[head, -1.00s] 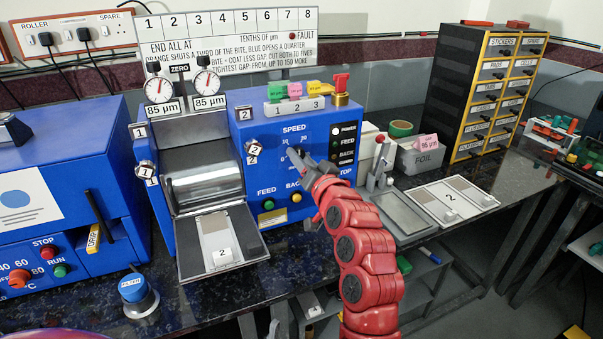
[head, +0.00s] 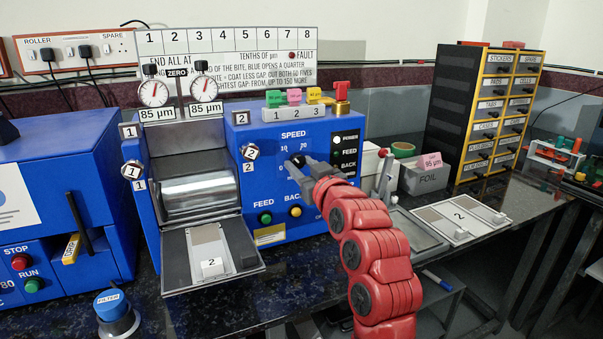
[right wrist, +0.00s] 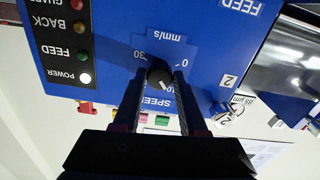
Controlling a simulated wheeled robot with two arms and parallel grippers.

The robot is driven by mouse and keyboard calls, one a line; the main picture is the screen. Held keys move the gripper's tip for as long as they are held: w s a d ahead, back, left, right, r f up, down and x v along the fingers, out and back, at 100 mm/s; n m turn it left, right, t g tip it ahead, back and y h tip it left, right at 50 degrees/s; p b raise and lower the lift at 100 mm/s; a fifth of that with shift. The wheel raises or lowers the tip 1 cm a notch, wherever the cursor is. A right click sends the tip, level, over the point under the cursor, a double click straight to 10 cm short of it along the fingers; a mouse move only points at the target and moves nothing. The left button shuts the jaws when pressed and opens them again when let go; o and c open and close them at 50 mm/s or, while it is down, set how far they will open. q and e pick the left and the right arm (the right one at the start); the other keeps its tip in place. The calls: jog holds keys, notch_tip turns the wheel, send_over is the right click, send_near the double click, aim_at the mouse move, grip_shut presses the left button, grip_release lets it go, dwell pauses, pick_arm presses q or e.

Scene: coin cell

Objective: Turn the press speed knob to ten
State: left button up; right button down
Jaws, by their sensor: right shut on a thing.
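The black speed knob (right wrist: 159,76) sits on the blue front panel of the press (head: 328,205), below the word SPEED in the head view. In the right wrist view it lies between my right gripper's fingertips (right wrist: 158,73), which are shut on it. A white mark on the knob points toward the partly hidden 10 on the scale, which also shows 0 and 30. In the head view my right gripper (head: 304,164) reaches the dial from the lower right and hides part of it. My left gripper is out of view.
The white POWER lamp (right wrist: 85,78) is lit. The green FEED button (head: 265,218) and yellow BACK button (head: 295,211) sit below the dial. The roller (head: 197,191) and its tray are to the left. The foil box (head: 424,179) stands at right.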

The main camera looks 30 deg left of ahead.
jog(key=shift+f, duration=0.15)
jog(key=shift+c, duration=2.2)
grip_release()
jog(key=p+v, duration=0.1)
jog(key=v, duration=1.6)
jog(key=shift+d, duration=0.25)
